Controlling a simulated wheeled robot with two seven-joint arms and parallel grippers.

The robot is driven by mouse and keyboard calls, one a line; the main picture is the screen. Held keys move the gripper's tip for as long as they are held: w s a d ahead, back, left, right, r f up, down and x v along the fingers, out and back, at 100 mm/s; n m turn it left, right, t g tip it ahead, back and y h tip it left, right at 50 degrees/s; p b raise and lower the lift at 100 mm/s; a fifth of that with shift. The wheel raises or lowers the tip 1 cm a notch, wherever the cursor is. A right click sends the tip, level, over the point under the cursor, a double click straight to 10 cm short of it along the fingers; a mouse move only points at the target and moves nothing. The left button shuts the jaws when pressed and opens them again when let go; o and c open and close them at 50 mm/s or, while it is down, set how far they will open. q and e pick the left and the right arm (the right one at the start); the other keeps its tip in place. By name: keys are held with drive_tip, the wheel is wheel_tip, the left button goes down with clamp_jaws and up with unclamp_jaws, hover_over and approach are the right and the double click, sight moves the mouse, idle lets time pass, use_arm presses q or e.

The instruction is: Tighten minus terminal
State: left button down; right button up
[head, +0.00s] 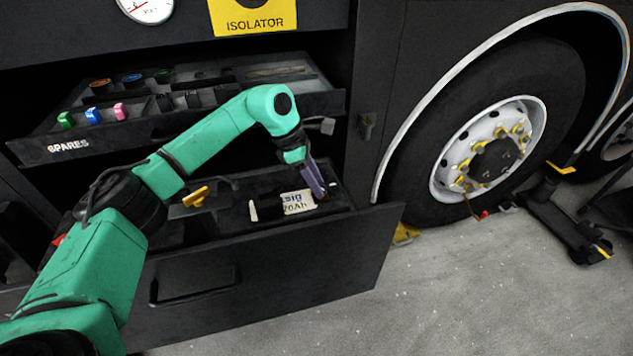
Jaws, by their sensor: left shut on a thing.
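The battery (298,203) sits in the open lower drawer, dark with a pale label that reads in part "70Ah". My left gripper (322,190) reaches down from above to the battery's right end. Its purplish-grey fingers are shut on a small part there, which looks like the minus terminal. The fingers hide most of this part, so its seating cannot be told. My right gripper is not in view.
The open drawer's front (270,275) stands out over the grey floor. A yellow lever-like part (196,196) is left of the battery. Above is the SPARES tray (75,148) with coloured pieces. A wheel (487,150) stands at right.

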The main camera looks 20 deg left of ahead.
use_arm(q)
drive_tip(key=m+g, duration=0.1)
drive_tip(key=m, duration=0.1)
drive_tip(key=m+g, duration=0.1)
drive_tip(key=m, duration=0.2)
drive_tip(key=shift+w, duration=0.2)
drive_tip(key=shift+m, duration=0.4)
drive_tip(key=c, duration=0.5)
unclamp_jaws()
drive_tip(key=p+v, duration=0.1)
drive_tip(key=v, duration=1.3)
drive_tip(key=shift+w+a+r+p, duration=0.1)
drive_tip(key=shift+w+r+p, duration=0.05)
drive_tip(key=shift+r+p, duration=0.15)
